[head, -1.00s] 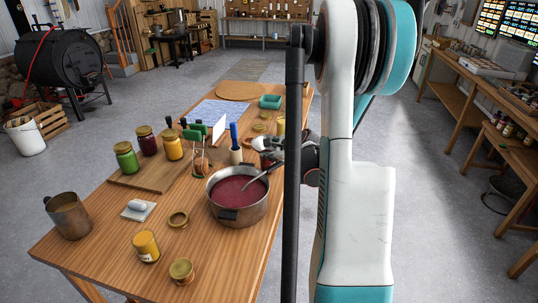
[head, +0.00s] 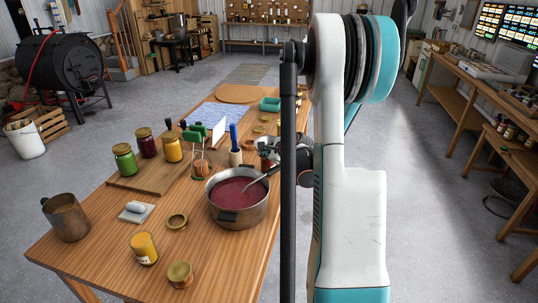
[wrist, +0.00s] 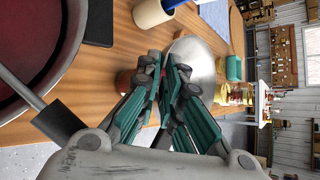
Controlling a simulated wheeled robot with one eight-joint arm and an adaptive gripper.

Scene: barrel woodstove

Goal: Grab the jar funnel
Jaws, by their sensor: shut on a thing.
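The jar funnel (wrist: 198,58) is a shiny silver metal piece in the wrist view, right at the fingertips of my gripper (wrist: 168,82). The green-padded fingers are closed together on it and cover part of it. In the head view the funnel (head: 264,142) shows small and silver behind the pot, beside my dark wrist. The dark column and the arm hide most of my gripper there. Whether the funnel touches what lies under it cannot be told.
A pot of red jam (head: 238,204) with a ladle stands close by on the wooden table (head: 95,245). A blue-handled tool stands in a pale holder (head: 235,157) next to the funnel. Filled jars (head: 147,146) stand on a board at left. The aisle right of the table is clear.

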